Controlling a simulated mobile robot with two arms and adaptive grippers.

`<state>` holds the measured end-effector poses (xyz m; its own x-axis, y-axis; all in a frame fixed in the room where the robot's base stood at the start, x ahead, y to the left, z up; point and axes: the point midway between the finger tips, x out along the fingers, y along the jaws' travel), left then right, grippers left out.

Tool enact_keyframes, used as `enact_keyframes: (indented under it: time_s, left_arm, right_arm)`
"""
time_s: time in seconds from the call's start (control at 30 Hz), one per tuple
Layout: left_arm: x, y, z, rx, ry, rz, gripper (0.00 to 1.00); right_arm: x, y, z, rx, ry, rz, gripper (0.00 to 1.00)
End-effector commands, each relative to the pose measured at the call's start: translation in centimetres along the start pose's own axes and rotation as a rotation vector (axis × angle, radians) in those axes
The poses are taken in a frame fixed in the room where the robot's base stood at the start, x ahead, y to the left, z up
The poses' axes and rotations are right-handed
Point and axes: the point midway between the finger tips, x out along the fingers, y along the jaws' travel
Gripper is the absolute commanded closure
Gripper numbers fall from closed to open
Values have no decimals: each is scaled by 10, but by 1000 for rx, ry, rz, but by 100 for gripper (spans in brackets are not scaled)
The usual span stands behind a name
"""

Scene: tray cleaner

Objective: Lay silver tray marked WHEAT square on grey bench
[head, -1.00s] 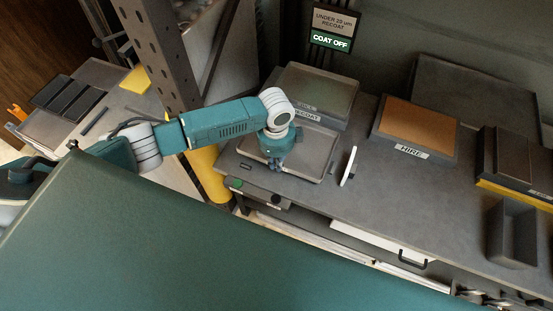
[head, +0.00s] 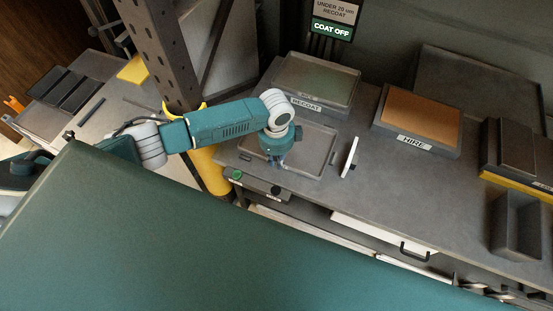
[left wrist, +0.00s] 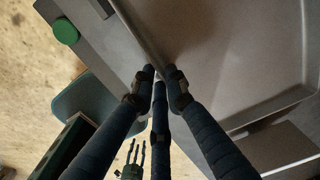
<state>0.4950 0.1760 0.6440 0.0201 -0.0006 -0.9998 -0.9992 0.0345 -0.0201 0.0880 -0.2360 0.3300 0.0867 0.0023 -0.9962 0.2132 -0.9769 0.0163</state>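A shallow silver-grey tray (head: 322,150) lies on the grey bench (head: 372,205), in front of a tray labelled RECOAT. I see no readable WHEAT mark on it. My left gripper (head: 276,163) points down at its front left edge. In the left wrist view the tips of my left gripper (left wrist: 161,80) are drawn close together, with the raised rim of the tray (left wrist: 225,45) running in between them. The underside of the grip is hidden. A small teal part with thin prongs, apparently my right gripper (left wrist: 136,157), shows far below; its opening is unclear.
The RECOAT tray (head: 318,82) stands close behind. A white upright disc (head: 349,157) stands just right of the silver tray. A brown-topped HIRE block (head: 421,108) is farther right. A yellow post (head: 211,170) is close on the left. Bench between disc and grey bin (head: 516,222) is clear.

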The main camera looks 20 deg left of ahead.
Motion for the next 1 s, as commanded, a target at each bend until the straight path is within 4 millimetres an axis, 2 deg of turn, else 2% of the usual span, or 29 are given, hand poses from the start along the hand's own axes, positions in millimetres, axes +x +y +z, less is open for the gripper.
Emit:
enact_keyframes:
  time_s: [0.03,0.07,0.33,0.47,0.57,0.8,1.0]
  left_arm:
    - [-1,-1,0,0,1,-2,74]
    - [-1,-1,0,0,1,-2,70]
    - [1,1,0,0,-1,3,70]
    - [-8,0,0,0,0,0,70]
    - [-23,-1,1,1,-1,-3,70]
    - [-76,-1,0,2,0,-5,70]
    - [-108,-1,0,1,0,-3,70]
  right_arm:
    - [0,1,0,0,0,1,60]
    - [0,1,0,0,0,1,60]
    - [0,3,-3,0,5,3,60]
    - [0,2,-4,0,6,3,60]
    - [0,2,-3,0,5,2,60]
    - [0,0,-3,0,5,0,60]
    - [0,0,-3,0,4,0,60]
